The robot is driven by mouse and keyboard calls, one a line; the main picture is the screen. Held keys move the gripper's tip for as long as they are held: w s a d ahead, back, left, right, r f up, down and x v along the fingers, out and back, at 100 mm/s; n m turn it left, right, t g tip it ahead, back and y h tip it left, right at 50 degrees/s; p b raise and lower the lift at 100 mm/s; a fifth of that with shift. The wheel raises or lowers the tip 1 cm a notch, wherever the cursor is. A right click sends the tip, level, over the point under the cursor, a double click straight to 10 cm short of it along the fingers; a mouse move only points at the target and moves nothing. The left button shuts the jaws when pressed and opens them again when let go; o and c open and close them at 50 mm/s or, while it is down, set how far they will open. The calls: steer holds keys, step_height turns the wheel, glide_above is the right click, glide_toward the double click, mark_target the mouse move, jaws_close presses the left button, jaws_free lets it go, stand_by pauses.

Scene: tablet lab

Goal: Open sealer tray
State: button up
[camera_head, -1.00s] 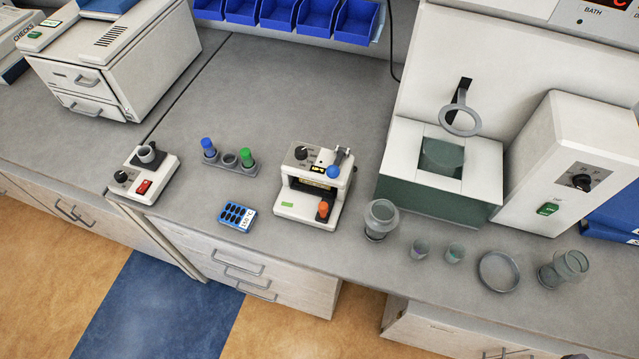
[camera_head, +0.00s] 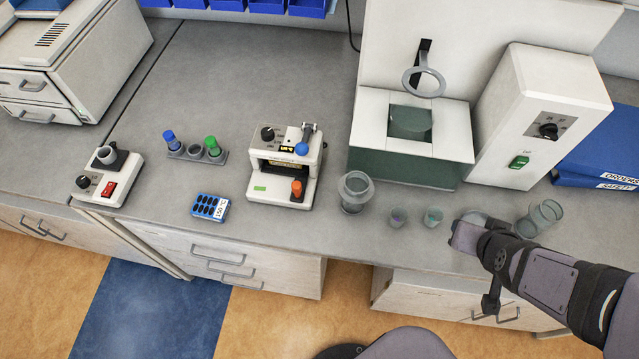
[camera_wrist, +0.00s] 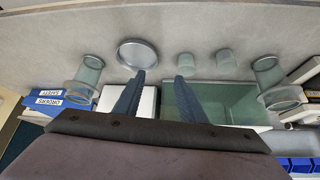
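The sealer (camera_head: 284,168) is a small white press on the bench, left of centre in the head view. It has a black dial, a lever with a blue ball (camera_head: 301,149) and an orange knob (camera_head: 296,188) on its low front part, which I take for the tray. My gripper (camera_head: 468,236) is at the right of the head view, over the glassware and well right of the sealer. In the wrist view my gripper (camera_wrist: 160,79) has its two fingers apart with nothing between them.
A glass jar (camera_head: 355,192) and two small cups (camera_head: 398,217) stand between the sealer and my gripper. A blister pack (camera_head: 211,207) lies left of the sealer; a tube rack (camera_head: 194,152) is behind it. A green-fronted bath (camera_head: 405,160) stands at the right. Bench before the sealer is narrow.

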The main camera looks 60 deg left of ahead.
mark_target(297, 187)
steer(key=s+a+r+n+y, duration=0.1)
steer(key=s+a+n+y, duration=0.1)
steer(key=s+a, duration=0.2)
steer(key=s+a+r+n+y+b, duration=0.1)
steer(key=s+a, duration=0.4)
steer(key=a, duration=0.5)
steer(key=s+a+r+n+y, duration=0.1)
steer(key=s+a+n+y, duration=0.2)
steer(key=a, duration=0.4)
steer(key=shift+s+a+y+b, duration=0.3)
steer(key=shift+s+y, duration=0.4)
steer(key=shift+y, duration=0.3)
steer(key=s+a+f+n+g+b, duration=0.1)
steer(key=s+f, duration=0.1)
steer(key=s, duration=0.3)
steer(key=s+a+f+n+g+y+b, duration=0.1)
steer(key=s+a+f+n, duration=0.1)
steer(key=s, duration=0.3)
steer(key=shift+g+y+b, duration=0.3)
steer(key=shift+g, duration=0.1)
steer(key=b+x, duration=0.2)
steer(key=b, duration=0.2)
steer(key=shift+a+f, duration=0.2)
steer(key=shift+f, duration=0.1)
steer(key=shift+w+a+r+p, duration=0.1)
steer(key=shift+a+r+p, duration=0.05)
steer(key=shift+a+p, duration=0.2)
steer(key=shift+p+x, duration=0.45)
steer(key=shift+x, duration=1.65)
